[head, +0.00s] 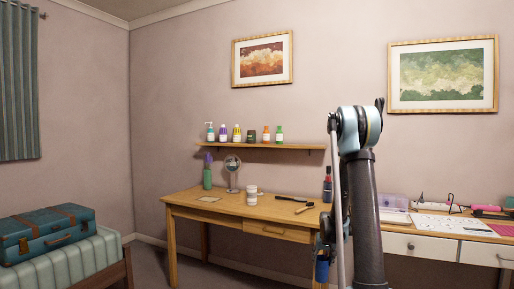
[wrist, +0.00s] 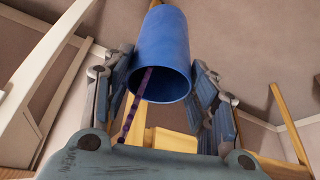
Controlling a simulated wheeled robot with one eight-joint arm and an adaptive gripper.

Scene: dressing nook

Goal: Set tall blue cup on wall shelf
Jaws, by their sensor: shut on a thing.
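The tall blue cup (wrist: 163,45) is between the two fingers of my gripper (wrist: 164,72) in the wrist view, its open end facing the camera. The fingers press on its left and right sides. A thin purple patterned strip (wrist: 135,105) runs down from its mouth; I cannot tell what it is. In the head view a bit of the blue cup (head: 321,271) shows low beside my arm, in front of the desk; my arm hides most of the gripper. The wall shelf (head: 285,147) is on the back wall, well above and left of the cup.
Several bottles and a dark jar (head: 251,136) fill the shelf from its left end to the middle; its right end is bare. Below, the wooden desk (head: 225,204) holds a green vase (head: 207,178), a small fan (head: 232,164) and white cups (head: 252,197).

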